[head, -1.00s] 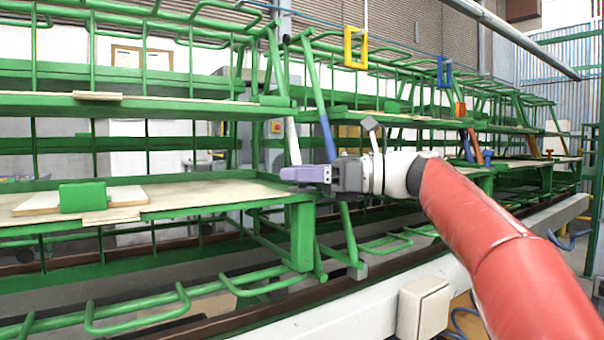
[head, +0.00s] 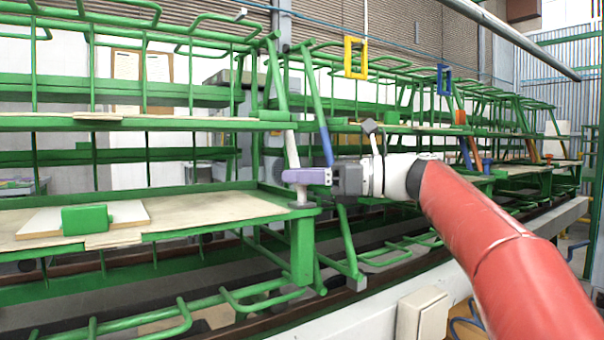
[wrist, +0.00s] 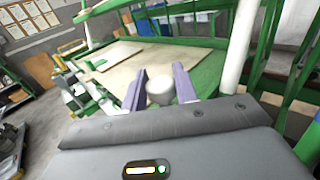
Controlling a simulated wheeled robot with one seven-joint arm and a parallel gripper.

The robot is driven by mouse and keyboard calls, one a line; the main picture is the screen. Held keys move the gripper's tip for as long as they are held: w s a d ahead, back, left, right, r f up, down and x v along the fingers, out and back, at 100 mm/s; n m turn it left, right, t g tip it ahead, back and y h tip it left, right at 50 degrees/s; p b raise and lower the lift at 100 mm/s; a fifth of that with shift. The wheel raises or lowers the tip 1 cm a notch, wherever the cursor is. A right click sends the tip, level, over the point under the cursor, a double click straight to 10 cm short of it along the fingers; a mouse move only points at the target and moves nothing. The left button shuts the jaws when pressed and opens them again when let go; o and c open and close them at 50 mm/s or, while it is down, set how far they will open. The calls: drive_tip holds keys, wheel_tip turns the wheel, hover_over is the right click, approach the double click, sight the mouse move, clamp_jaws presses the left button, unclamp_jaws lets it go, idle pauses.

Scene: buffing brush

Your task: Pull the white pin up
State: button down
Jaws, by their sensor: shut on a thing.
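The white pin (head: 301,196) stands upright at the near right corner of the green rack's wooden shelf (head: 205,207) in the head view. Its lower part and flat round foot show below my gripper (head: 306,176). The purple fingers are shut on the pin. In the wrist view the pin's round white top (wrist: 159,89) sits between the two fingers of my gripper (wrist: 160,92). The fingers hide part of the pin's shaft in the head view. I cannot tell whether the foot touches the shelf corner.
A white post (head: 291,148) and a blue post (head: 325,146) of the rack stand close behind my gripper. A board with a green block (head: 86,219) lies on the shelf at left. Green rails (head: 190,315) run below. An upper shelf (head: 140,123) crosses above.

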drive_tip(key=shift+r, duration=0.65)
drive_tip(key=c, duration=1.1)
unclamp_jaws()
drive_tip(key=shift+f, duration=0.1)
drive_tip(key=shift+d, duration=0.1)
drive_tip(key=s+d, duration=0.1)
drive_tip(key=d, duration=0.6)
drive_tip(key=shift+s+d, duration=0.25)
